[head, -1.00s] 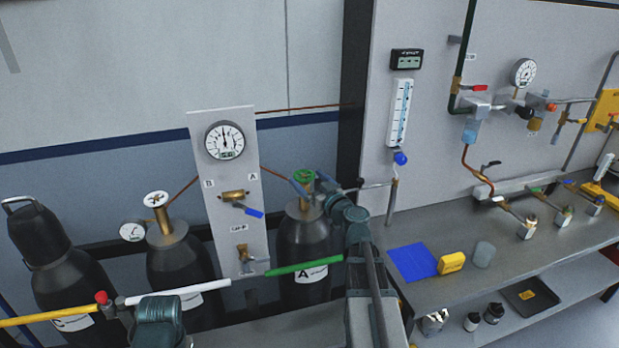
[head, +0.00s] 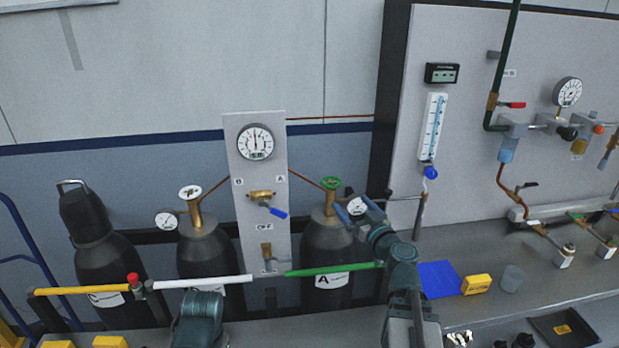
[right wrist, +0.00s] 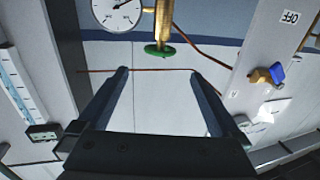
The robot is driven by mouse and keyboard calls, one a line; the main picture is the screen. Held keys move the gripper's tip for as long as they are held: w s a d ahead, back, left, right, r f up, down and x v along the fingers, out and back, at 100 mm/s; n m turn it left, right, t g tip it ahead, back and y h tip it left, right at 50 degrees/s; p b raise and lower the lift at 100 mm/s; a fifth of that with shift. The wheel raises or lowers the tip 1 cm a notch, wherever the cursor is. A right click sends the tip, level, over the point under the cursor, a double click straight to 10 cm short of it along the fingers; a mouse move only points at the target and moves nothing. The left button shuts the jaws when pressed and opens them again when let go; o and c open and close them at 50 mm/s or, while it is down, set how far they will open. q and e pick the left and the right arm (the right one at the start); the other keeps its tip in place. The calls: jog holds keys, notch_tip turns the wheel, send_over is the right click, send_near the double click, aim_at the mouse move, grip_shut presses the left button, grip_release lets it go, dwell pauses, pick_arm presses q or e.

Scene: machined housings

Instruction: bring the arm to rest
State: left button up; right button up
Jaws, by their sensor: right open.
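My right gripper (head: 352,208) is open and empty in the head view. It is just right of the green handwheel (head: 331,183) on the cylinder marked A (head: 325,250), and a small gauge (head: 357,206) shows between its fingers. In the right wrist view my two fingers (right wrist: 158,72) are spread apart with nothing between them. The green handwheel (right wrist: 160,50) appears beyond the fingertips, apart from them, with a gauge (right wrist: 118,12) on its left. A teal link of mine shows at the bottom of the head view; my left gripper is not in view.
A panel (head: 256,215) with gauge and blue-handled valve stands behind the cylinders. At right, a bench (head: 455,245) holds a blue sheet (head: 438,279), a yellow box (head: 476,284) and a cup (head: 511,279).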

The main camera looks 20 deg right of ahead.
jog(key=shift+a, duration=0.1)
jog(key=s+a+f+n+g+y, duration=0.2)
jog(key=a+f+g, duration=0.25)
jog(key=a, duration=0.55)
jog(key=s+a+f+n+g+y, duration=0.25)
jog(key=a+f, duration=0.25)
jog(key=a, duration=0.4)
jog(key=s+a+f+n+g+y, duration=0.15)
jog(key=a+f+g, duration=0.3)
jog(key=a, duration=0.55)
jog(key=s+a+f+m+g+h, duration=0.1)
jog(key=s+f+g+h, duration=0.2)
jog(key=s, duration=0.4)
jog(key=s+f+m+g+h, duration=0.1)
jog(key=s+f+g+h, duration=0.3)
jog(key=s, duration=0.3)
jog(key=shift+a+f+m+h, duration=0.3)
jog(key=shift+a+f+h, duration=0.1)
jog(key=shift+f+h, duration=0.1)
